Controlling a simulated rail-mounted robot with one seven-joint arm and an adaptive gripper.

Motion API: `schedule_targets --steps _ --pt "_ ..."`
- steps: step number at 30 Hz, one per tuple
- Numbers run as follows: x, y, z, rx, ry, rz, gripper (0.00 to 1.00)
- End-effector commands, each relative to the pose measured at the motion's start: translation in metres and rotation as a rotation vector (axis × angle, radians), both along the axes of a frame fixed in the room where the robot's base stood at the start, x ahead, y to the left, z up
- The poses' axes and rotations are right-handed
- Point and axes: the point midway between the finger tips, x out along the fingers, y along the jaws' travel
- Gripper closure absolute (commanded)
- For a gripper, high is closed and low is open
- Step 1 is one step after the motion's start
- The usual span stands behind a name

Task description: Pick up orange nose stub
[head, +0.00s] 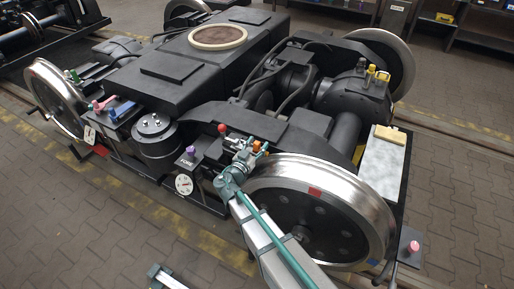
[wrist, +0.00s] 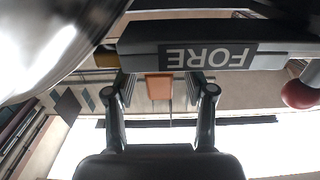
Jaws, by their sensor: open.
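An orange block-shaped stub (wrist: 159,87) shows in the wrist view, below the FORE label and between the two fingers of my gripper (wrist: 159,92). The fingers are apart, with one on each side of it in the picture; I cannot tell how far it lies beyond the tips or whether they touch it. In the head view a small orange piece (head: 258,146) shows at my gripper (head: 248,154), just above the near wheel's rim. The gripper partly hides this spot.
The shiny near wheel (head: 310,205) stands close to my arm and fills the wrist view's upper left. A red ball knob (wrist: 300,94) is at the right there. A purple knob (head: 191,150) and dial (head: 184,185) are left of my gripper in the head view.

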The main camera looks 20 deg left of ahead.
Motion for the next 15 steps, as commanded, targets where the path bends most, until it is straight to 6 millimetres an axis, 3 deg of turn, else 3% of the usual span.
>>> schedule_targets --steps 6,15 --pt "0.0001 -0.0003 0.0000 0.000 0.000 0.000 0.49" --pt "-0.0001 -0.0003 0.0000 0.000 0.000 0.000 0.99"
